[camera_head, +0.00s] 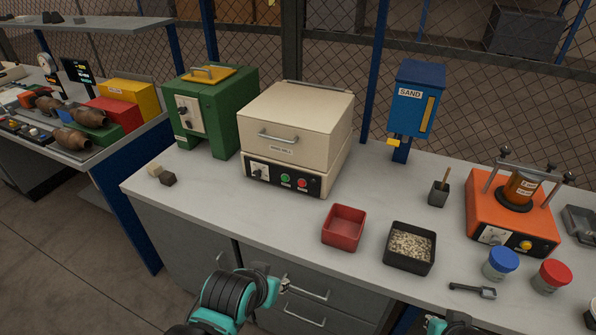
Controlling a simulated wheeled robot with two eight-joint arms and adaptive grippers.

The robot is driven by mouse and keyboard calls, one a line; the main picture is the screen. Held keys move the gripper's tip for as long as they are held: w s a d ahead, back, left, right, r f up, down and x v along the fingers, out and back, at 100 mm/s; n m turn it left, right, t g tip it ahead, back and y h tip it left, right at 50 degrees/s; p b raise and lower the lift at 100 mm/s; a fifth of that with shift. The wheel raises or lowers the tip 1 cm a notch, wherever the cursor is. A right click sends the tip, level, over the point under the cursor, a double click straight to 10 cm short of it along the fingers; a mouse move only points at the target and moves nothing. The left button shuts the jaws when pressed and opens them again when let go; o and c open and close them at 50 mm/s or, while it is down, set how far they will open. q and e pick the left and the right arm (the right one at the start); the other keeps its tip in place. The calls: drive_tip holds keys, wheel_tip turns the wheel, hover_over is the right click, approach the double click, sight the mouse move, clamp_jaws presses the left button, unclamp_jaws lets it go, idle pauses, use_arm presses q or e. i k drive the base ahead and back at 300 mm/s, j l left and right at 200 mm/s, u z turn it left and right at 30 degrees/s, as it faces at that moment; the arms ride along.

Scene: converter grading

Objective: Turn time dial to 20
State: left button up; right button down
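The beige mill (297,115) stands at the middle back of the bench, lid down. Its black front panel has a dial (259,172) at the left, a green button (285,178) and a red button (303,183). The orange shaker (482,218) at the right also has a dial (494,236) on its front. The dial markings are too small to read, so I cannot tell which is the time dial. My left gripper (285,284) is in front of the bench edge, below and apart from the mill. My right gripper (437,321) shows only partly at the bottom edge. Neither touches a dial.
A red tray (344,240) and a black tray of pale pieces (428,262) stand near the front edge. Blue-lidded (502,262) and red-lidded jars (551,275) and a scoop (473,290) lie right. A green machine (238,98) is left of the mill. Bench before the mill is clear.

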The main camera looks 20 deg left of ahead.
sight(257, 174)
drive_tip(key=j+z, duration=0.3)
drive_tip(key=j, duration=0.2)
drive_tip(key=j+z, duration=0.35)
drive_tip(key=j, duration=0.15)
drive_tip(key=k+j+z, duration=0.15)
drive_tip(key=j+z, duration=0.15)
drive_tip(key=j, duration=0.15)
drive_tip(key=k+j+z, duration=0.15)
drive_tip(key=j+z, duration=0.15)
drive_tip(key=j, duration=0.2)
drive_tip(key=k+j, duration=0.15)
drive_tip(key=j, duration=0.2)
drive_tip(key=k+j, duration=0.15)
drive_tip(key=j, duration=0.25)
drive_tip(key=k+j+z, duration=0.1)
drive_tip(key=j, duration=0.25)
drive_tip(key=k+j, duration=0.2)
drive_tip(key=j, duration=0.2)
drive_tip(key=k+j, duration=0.15)
drive_tip(key=j, duration=0.2)
drive_tip(key=k+j, duration=0.15)
drive_tip(key=j, duration=0.2)
drive_tip(key=z, duration=0.05)
